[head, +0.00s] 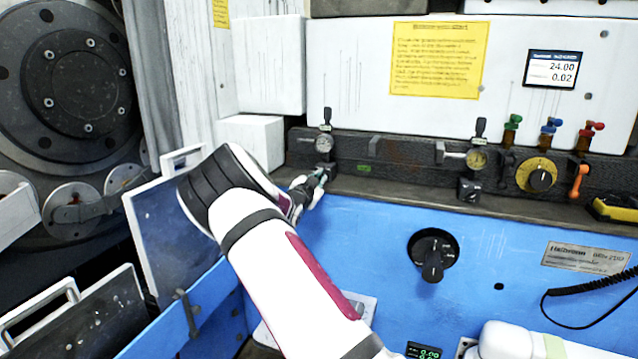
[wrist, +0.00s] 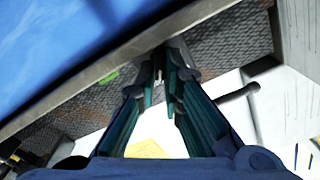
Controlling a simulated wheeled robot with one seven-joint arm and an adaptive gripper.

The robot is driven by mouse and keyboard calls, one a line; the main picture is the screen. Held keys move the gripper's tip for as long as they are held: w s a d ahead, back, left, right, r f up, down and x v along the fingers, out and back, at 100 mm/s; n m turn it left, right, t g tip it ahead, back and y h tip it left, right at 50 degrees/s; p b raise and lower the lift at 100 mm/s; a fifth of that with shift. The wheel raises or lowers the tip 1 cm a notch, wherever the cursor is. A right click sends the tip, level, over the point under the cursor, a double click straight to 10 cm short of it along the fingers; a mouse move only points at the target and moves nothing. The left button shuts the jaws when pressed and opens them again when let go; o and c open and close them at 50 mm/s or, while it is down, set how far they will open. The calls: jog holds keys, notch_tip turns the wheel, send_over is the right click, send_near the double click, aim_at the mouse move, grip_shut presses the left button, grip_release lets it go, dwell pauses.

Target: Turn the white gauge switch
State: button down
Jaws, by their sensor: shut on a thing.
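The white-faced gauge (head: 324,145) sits on the dark rail at the back, left of centre. Its small dark switch (head: 326,168) is just below it, partly hidden by my gripper (head: 322,180). My gripper reaches this switch from the lower left, with its teal fingertips at it. In the wrist view, my gripper (wrist: 160,78) has its two fingers close together, shut on the small switch at their tips. The switch itself is mostly hidden there, so its angle cannot be told.
A yellow-faced gauge (head: 477,159) with its own dark switch (head: 469,190) is to the right. A yellow dial (head: 524,173) and coloured valves stand farther right. The blue panel (head: 375,250) below has a black rotary knob (head: 432,262). A tilted framed panel (head: 170,235) stands left of my arm.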

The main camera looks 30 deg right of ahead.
jog(key=n, duration=0.3)
jog(key=shift+a+n+b, duration=0.1)
jog(key=shift+n+b, duration=0.2)
jog(key=shift+b, duration=0.05)
jog(key=shift+w+n, duration=0.1)
jog(key=shift+n, duration=1.7)
jog(key=c, duration=2)
grip_release()
jog(key=v, duration=1.2)
